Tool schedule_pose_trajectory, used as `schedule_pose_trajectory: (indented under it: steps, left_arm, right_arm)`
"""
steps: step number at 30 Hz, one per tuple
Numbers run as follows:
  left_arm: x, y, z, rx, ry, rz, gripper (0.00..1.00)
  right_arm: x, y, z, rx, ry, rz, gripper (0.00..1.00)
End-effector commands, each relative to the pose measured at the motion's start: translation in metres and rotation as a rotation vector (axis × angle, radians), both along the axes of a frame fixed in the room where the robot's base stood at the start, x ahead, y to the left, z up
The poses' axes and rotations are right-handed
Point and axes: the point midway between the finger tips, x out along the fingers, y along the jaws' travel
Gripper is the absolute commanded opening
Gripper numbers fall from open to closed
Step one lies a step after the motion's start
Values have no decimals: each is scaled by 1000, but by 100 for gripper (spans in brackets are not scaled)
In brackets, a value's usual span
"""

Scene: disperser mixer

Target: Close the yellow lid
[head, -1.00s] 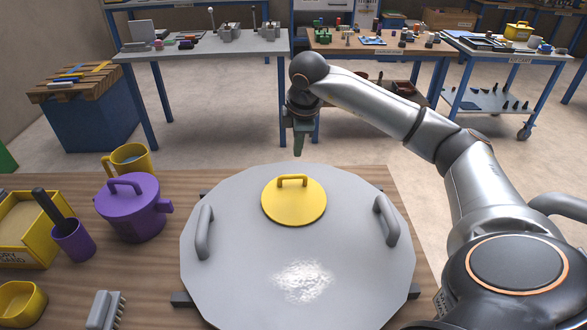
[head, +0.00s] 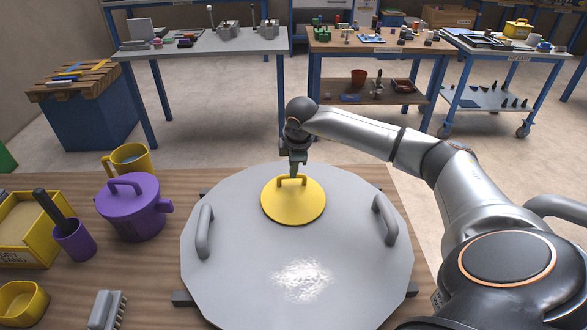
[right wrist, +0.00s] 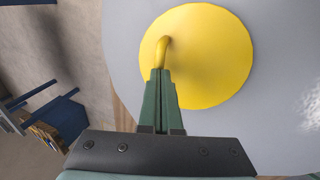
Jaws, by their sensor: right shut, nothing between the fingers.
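The yellow lid (head: 293,205) is a round disc with an arched handle. It lies flat on the large grey round cover (head: 235,275), towards its far edge. My right gripper (head: 294,174) is just behind the lid's handle, fingers pointing down. In the right wrist view the green fingers (right wrist: 160,76) are together with nothing between them, their tips at the yellow handle (right wrist: 163,48). They overlap the handle in the picture; I cannot tell whether they touch it. The lid also shows in the right wrist view (right wrist: 210,60). My left gripper is out of view.
Two grey handles (head: 204,232) (head: 386,220) stand up from the cover. On the wooden table at left are a purple pot (head: 130,215), a yellow mug (head: 140,160), a purple cup (head: 75,242), yellow containers and a grey brush (head: 106,310). Further tables stand behind.

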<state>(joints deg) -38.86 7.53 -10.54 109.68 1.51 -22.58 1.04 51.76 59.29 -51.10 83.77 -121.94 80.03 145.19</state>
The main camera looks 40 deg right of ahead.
Motion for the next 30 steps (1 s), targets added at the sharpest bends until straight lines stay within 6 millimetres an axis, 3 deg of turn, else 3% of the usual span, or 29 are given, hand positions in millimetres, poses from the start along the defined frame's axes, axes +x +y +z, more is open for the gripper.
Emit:
schedule_pose_trajectory:
  steps: [12,30]
  left_arm:
    - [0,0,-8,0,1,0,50]
    - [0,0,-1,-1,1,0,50]
  right_arm:
    - [8,-5,-20,51,66,0,0]
    - [7,-14,-10,48,64,0,0]
